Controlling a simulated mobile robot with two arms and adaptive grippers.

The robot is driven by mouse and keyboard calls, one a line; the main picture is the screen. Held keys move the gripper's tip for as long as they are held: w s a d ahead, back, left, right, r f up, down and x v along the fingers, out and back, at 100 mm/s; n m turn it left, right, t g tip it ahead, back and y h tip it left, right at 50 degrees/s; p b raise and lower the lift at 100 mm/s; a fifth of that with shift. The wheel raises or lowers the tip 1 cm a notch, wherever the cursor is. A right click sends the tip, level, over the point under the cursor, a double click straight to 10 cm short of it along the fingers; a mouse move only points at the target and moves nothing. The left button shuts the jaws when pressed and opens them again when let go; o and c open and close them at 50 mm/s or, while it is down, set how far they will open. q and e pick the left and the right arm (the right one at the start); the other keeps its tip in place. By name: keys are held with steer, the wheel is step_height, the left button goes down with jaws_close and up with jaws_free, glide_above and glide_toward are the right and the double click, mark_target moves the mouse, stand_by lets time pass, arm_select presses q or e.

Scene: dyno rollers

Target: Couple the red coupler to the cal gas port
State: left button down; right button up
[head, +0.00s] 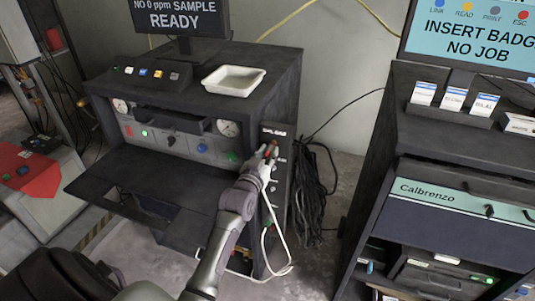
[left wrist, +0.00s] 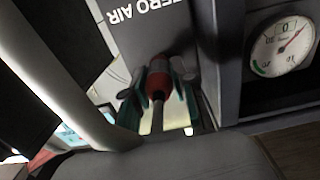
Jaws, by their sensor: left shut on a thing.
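My left gripper (head: 266,158) is shut on the red coupler (head: 270,149) at the upper part of the narrow port panel on the right of the dark cabinet. The CAL GAS label (head: 274,131) shows just above it. In the left wrist view the red coupler (left wrist: 158,79) lies between the fingertips of the left gripper (left wrist: 158,95), its front end towards the dark panel. A ZERO AIR label (left wrist: 156,12) shows above it there. The cal gas port is hidden, and I cannot tell whether the coupler touches it. My right gripper is not in view.
A white hose (head: 267,238) hangs below my gripper and loops near the floor. Dark cables (head: 315,190) hang beside the cabinet. A white tray (head: 234,80) stands on top. A pressure gauge (left wrist: 283,46) is right of the coupler. A second cabinet (head: 460,155) stands at right.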

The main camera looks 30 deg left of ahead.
arm_select(q)
steer(key=shift+w+a+r, duration=0.1)
steer(key=shift+w+r, duration=0.15)
steer(key=shift+w, duration=0.1)
steer(key=c, duration=0.9)
jaws_free()
steer(key=shift+s, duration=0.1)
steer(key=shift+o, duration=0.2)
steer(key=shift+f, duration=0.1)
steer(key=shift+f, duration=0.1)
steer(key=v, duration=1.2)
